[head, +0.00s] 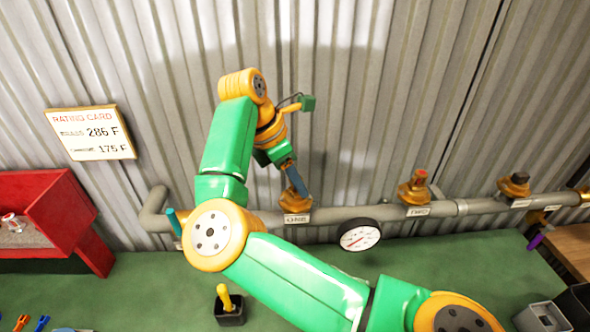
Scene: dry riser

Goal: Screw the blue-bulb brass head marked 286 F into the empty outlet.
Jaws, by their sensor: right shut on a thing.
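My right arm comes in from the lower right, and its gripper (289,174) points down at a brass outlet (297,203) on the grey pipe (385,212). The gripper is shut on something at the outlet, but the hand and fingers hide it. I cannot make out a blue bulb or a marking, nor whether the held thing sits in the outlet. A brass fitting with a red top (419,182) stands further right on the pipe. Another brass fitting with a dark top (515,184) stands beyond it. My left gripper is not in view.
A rating card (92,133) on the corrugated wall reads 286 F and 175 F. A round gauge (358,235) hangs by the pipe. A red bin (72,210) is at left. A black holder with a yellow stick (229,312) stands on the green bench (150,290); a grey box (541,318) is lower right.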

